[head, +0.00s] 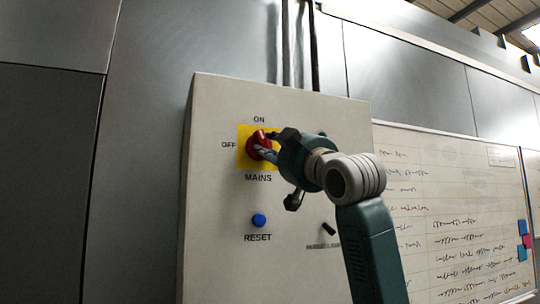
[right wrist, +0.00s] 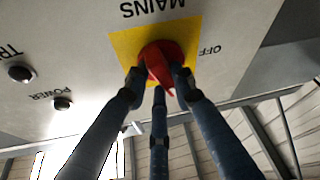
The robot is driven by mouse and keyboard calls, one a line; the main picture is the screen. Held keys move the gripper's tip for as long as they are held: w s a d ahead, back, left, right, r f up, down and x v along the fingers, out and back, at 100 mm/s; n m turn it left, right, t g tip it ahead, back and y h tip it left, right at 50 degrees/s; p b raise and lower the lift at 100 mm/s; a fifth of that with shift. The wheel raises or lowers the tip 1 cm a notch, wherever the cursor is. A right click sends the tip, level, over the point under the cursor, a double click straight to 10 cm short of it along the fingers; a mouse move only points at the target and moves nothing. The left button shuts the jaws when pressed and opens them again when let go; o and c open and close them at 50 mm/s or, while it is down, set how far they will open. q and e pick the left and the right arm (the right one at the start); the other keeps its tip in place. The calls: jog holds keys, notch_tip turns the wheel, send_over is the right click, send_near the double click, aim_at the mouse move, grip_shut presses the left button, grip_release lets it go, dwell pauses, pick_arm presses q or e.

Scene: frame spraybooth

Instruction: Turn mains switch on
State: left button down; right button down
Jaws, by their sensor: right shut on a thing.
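The mains switch is a red rotary knob (head: 257,141) on a yellow square plate (head: 244,160), on the front of a pale control box (head: 225,200). "ON" is printed above it, "OFF" to its left and "MAINS" below. My right gripper (head: 268,148) reaches it from the right and is shut on the knob. In the right wrist view, which is upside down, dark fingers (right wrist: 160,84) close around the red knob (right wrist: 160,56). A red tip shows between them. Fingers hide part of the knob, and I cannot tell its exact setting. My left gripper is not in view.
A blue reset button (head: 259,220) is below the switch. A small black knob (head: 328,229) is at lower right, its label partly hidden by my arm. Metal conduits (head: 288,50) rise behind the box. A whiteboard (head: 450,210) stands at the right.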

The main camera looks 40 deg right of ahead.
jog(key=shift+w+a+f+m+h+b, duration=0.1)
jog(key=shift+f+m+h+b, duration=0.15)
jog(key=shift+m+h, duration=0.5)
jog(key=shift+w+a+f+m+h+b, duration=0.1)
jog(key=shift+m+h+b, duration=0.2)
jog(key=shift+m, duration=0.9)
jog(key=shift+w+a+f+m+h+b, duration=0.15)
jog(key=shift+m+h+b, duration=0.25)
jog(key=shift+m, duration=0.55)
jog(key=shift+s+d+m+h, duration=0.1)
jog(key=shift+m+h, duration=0.15)
jog(key=shift+m, duration=0.05)
jog(key=c, duration=1.5)
grip_release()
jog(key=shift+c, duration=0.2)
jog(key=shift+o, duration=0.5)
jog(key=shift+s+r, duration=0.1)
